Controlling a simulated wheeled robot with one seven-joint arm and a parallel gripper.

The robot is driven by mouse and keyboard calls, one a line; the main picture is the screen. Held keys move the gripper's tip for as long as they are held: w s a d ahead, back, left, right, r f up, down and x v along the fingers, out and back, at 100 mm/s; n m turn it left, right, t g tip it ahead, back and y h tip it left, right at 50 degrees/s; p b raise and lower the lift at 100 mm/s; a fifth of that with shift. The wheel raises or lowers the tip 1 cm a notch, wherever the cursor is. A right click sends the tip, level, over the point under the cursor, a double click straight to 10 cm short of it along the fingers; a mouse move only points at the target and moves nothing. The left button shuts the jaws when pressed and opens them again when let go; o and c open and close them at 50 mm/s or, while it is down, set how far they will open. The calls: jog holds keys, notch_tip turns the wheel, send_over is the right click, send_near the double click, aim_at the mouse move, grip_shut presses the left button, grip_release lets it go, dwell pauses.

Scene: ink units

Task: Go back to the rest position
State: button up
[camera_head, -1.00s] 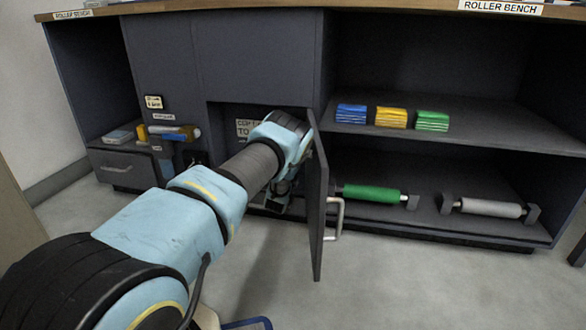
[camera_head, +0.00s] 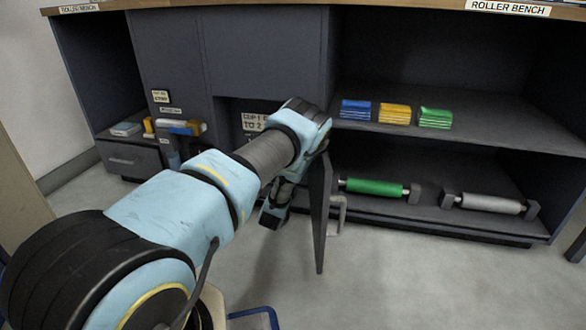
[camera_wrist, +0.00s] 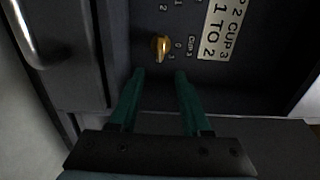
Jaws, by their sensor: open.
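My arm reaches from the lower left toward the open cabinet door (camera_head: 320,205) in the head view. My gripper (camera_head: 270,218) hangs at the left side of that door, pointing down, and its fingertips are small in this view. In the wrist view my gripper (camera_wrist: 159,75) shows two green fingers spread apart with nothing between them. Just past the fingertips is a brass knob (camera_wrist: 160,47) on a dark panel, apart from the fingers. A label plate (camera_wrist: 222,28) reading "CUP 3" and "1 TO 2" is beside it.
The door's metal handle (camera_head: 338,214) sticks out on the right. A green roller (camera_head: 374,187) and a grey roller (camera_head: 490,203) lie on the lower shelf. Blue (camera_head: 355,109), yellow (camera_head: 395,113) and green (camera_head: 435,118) stacks stand above. A drawer (camera_head: 130,158) is at left. The floor in front is clear.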

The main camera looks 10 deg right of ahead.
jog(key=shift+s+a, duration=0.1)
jog(key=w+a+r+n+g+y, duration=0.2)
jog(key=w+a+r+n+y, duration=0.25)
jog(key=a+r+n, duration=0.3)
jog(key=s+a+r+n+g+y+p, duration=0.2)
jog(key=s+a+r+n+g+y, duration=0.15)
jog(key=s+a+r+n, duration=0.45)
jog(key=s+a+r+n+g+p, duration=0.1)
jog(key=s+a+r+n+g, duration=0.3)
jog(key=s, duration=0.6)
jog(key=s+a+r+n+g+p, duration=0.15)
jog(key=s+a+r, duration=0.3)
jog(key=s, duration=0.55)
jog(key=s+a+r+n+g, duration=0.2)
jog(key=s+a+r+g, duration=0.15)
jog(key=s+r, duration=0.45)
notch_tip(320, 180, up, 35)
jog(key=s+p, duration=0.1)
jog(key=p, duration=3.6)
jog(key=shift+s+a+f+y, duration=0.15)
jog(key=shift+s+a+y, duration=0.05)
jog(key=shift+s+y, duration=0.1)
